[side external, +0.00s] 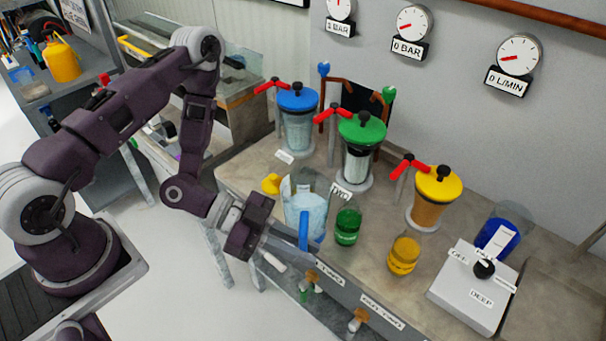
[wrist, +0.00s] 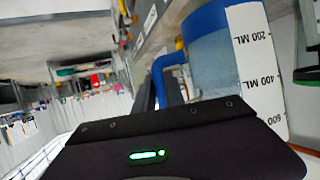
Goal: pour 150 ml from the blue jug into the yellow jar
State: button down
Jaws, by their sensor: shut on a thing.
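The blue jug (side external: 303,207) is a clear vessel with pale blue contents, near the bench's front edge in the side view. It looks upright; I cannot tell whether its base touches the bench. In the wrist view the blue jug (wrist: 211,45) shows its blue rim and a white scale marked in ML. My gripper (side external: 292,238) is shut on the jug's blue handle (side external: 304,230); in the wrist view the handle (wrist: 163,66) lies by the fingers. The yellow jar (side external: 404,256) stands on the bench to the right, apart from the jug, with yellow contents.
A green jar (side external: 347,227) stands between jug and yellow jar. Blue-, green- and yellow-lidded pumps (side external: 361,130) with red handles stand behind. A grey control box (side external: 472,285) with a black knob and a blue jar (side external: 503,228) are at right. A yellow object (side external: 271,184) lies left.

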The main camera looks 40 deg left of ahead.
aim_at(294, 226)
jog(key=s+f, duration=0.3)
jog(key=shift+s+d+f, duration=0.1)
jog(key=shift+s+d, duration=0.1)
jog(key=w+a+r+n+h, duration=0.1)
jog(key=r, duration=0.1)
jog(key=w+a+r+n+g+h, duration=0.1)
jog(key=w+r+n, duration=0.1)
jog(key=w+a+r+n+g+h+p, duration=0.1)
jog(key=r+n, duration=0.1)
jog(key=shift+w+a+r, duration=0.15)
jog(key=shift+r, duration=0.15)
dwell(0.9)
jog(key=shift+w+a+r+n+g+h+p, duration=0.1)
jog(key=shift+w+a+r+n+h+p, duration=0.15)
jog(key=shift+r+n+p, duration=0.35)
jog(key=shift+w+a+r+n+g+h+p, duration=0.1)
jog(key=shift+w+r+n+h+p, duration=0.2)
jog(key=shift+r, duration=0.45)
jog(key=shift+w+a+r+n+g+h+p, duration=0.1)
jog(key=shift+w+a+r+n+h+p, duration=0.1)
jog(key=shift+r+n+p, duration=0.3)
dwell(0.8)
jog(key=shift+w+a+r+n+h+p, duration=0.25)
jog(key=shift+r+n+p, duration=0.1)
jog(key=shift+r+p, duration=0.2)
jog(key=shift+w+a+r+n+h+p, duration=0.1)
jog(key=shift+w+r+n+p, duration=0.1)
jog(key=shift+r+n+p, duration=0.25)
dwell(2.1)
